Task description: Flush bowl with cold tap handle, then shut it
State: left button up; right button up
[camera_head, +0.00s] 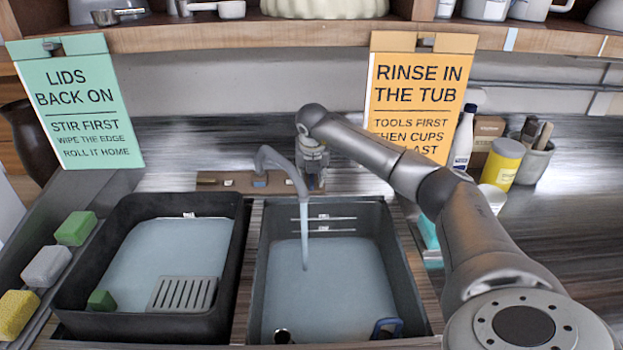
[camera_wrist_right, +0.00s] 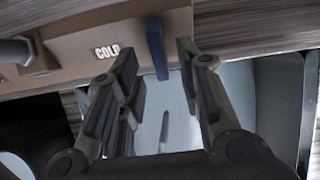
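The grey tap spout (camera_head: 281,160) arches over the right basin (camera_head: 385,235). A pale blue-grey stream (camera_head: 304,235) runs from its end down to the water there. My right gripper (camera_head: 313,172) is at the back of this basin, beside the spout. In the right wrist view its two fingers (camera_wrist_right: 157,58) are apart. The blue cold tap handle (camera_wrist_right: 156,47) shows between the fingertips, with a gap on each side. A brown plate (camera_wrist_right: 85,45) beside it reads COLD. I cannot pick out a bowl for certain. My left gripper is not in view.
A black tub (camera_head: 245,235) with water, a grey slotted rack (camera_head: 183,294) and a green block stands left. Sponges (camera_head: 46,266) line the left edge. A blue-handled item (camera_head: 387,328) is at the right basin's front. A white bottle (camera_head: 463,140) and yellow can (camera_head: 503,163) stand right.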

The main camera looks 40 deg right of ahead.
jog(key=v, duration=1)
jog(key=shift+s, duration=0.15)
